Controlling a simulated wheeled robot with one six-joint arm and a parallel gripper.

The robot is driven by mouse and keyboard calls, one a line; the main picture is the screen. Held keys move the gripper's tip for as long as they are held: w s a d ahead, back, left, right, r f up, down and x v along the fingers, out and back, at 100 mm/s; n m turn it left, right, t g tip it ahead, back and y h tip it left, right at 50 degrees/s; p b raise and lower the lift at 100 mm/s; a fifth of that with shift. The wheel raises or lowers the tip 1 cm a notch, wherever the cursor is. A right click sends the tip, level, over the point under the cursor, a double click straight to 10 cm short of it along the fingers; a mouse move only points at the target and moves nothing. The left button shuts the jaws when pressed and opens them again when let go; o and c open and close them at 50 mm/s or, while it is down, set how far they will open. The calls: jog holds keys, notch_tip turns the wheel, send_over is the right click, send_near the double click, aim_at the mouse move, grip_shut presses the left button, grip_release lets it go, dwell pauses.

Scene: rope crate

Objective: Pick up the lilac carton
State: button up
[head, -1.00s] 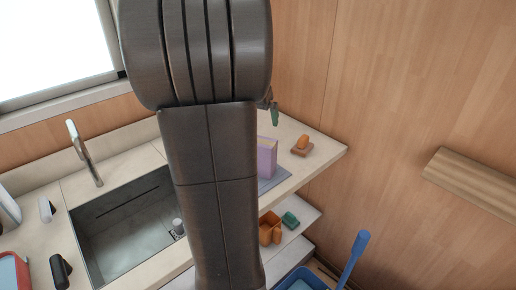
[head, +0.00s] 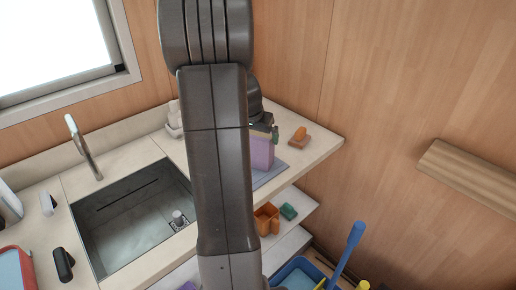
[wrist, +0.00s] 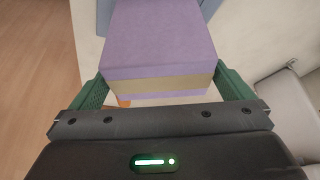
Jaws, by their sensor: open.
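The lilac carton (head: 262,152) stands upright on a grey mat (head: 271,174) at the right end of the counter. In the wrist view the carton (wrist: 160,45), lilac with a tan band, fills the upper middle. My gripper (wrist: 165,90) is open, with one green finger on each side of the carton's near part. I cannot tell whether either finger touches it. In the head view my gripper (head: 264,131) is at the top of the carton, and my arm hides the carton's left side.
An orange item on a brown block (head: 299,138) sits right of the carton. A sink (head: 135,215) with a tap (head: 83,148) is at left. White bottles (head: 174,118) stand behind my arm. Lower shelves hold an orange caddy (head: 266,218) and a green item (head: 288,211). A wooden wall shelf (head: 470,182) juts out at right.

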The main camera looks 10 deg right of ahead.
jog(key=shift+f, duration=0.2)
jog(key=c, duration=1.2)
